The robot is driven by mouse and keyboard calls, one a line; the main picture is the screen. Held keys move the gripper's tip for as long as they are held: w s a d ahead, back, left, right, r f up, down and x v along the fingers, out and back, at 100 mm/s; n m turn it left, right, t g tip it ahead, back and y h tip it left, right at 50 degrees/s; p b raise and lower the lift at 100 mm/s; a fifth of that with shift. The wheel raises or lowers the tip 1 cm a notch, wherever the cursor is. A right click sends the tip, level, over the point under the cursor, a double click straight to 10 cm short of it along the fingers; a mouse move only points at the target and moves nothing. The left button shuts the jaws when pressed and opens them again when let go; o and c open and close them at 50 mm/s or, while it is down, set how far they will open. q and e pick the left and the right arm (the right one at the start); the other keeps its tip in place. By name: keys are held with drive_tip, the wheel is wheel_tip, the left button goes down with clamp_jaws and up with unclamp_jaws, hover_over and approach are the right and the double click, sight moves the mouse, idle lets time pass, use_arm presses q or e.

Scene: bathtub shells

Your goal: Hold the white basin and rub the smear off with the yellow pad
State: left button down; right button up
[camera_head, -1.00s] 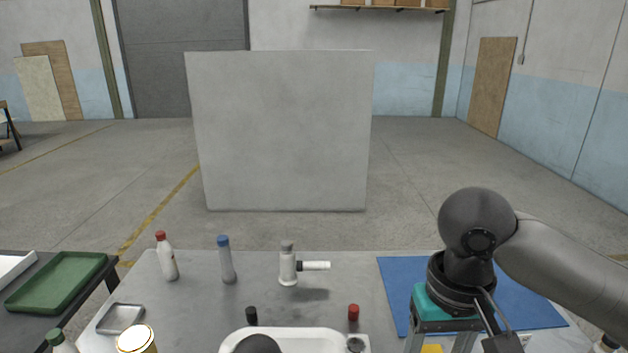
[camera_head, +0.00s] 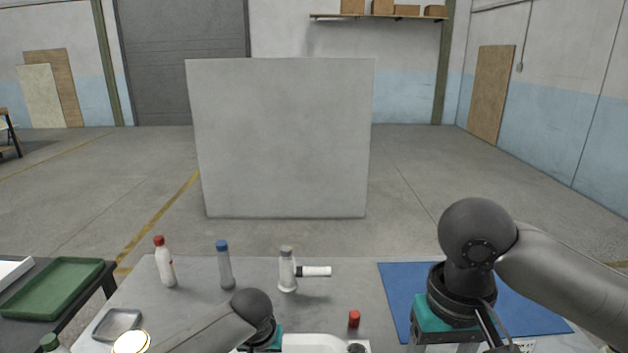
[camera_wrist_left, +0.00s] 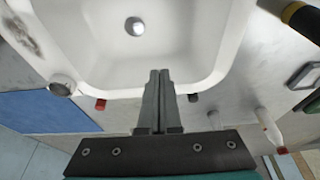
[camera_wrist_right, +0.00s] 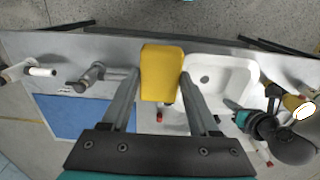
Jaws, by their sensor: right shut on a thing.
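The white basin (camera_wrist_left: 128,45) fills the upper part of the left wrist view, with its drain hole at the top. A dark grey smear (camera_wrist_left: 22,36) marks its white surface at the upper left. My left gripper (camera_wrist_left: 159,73) has its fingers together, their tips overlapping the basin's near rim; I cannot tell whether they touch it. In the head view only a strip of the basin (camera_head: 312,344) shows at the bottom edge. My right gripper (camera_wrist_right: 160,74) is shut on the yellow pad (camera_wrist_right: 162,72), apart from the basin and to its left in the right wrist view.
A red-capped bottle (camera_head: 164,263), a blue-capped bottle (camera_head: 224,267) and a white-and-grey fitting (camera_head: 288,270) stand behind the basin. A small red cylinder (camera_head: 354,319) is close to it. A blue mat (camera_head: 395,290) lies partly under my right arm.

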use_arm(q)
wheel_tip(320, 180, down, 5)
drive_tip(key=b, duration=0.5)
drive_tip(key=shift+f, duration=0.1)
wheel_tip(320, 180, down, 5)
drive_tip(key=b, duration=0.3)
drive_tip(key=shift+f, duration=0.15)
drive_tip(key=shift+f+b, duration=0.3)
drive_tip(key=shift+b, duration=0.1)
drive_tip(key=shift+f, duration=0.6)
idle(1.9)
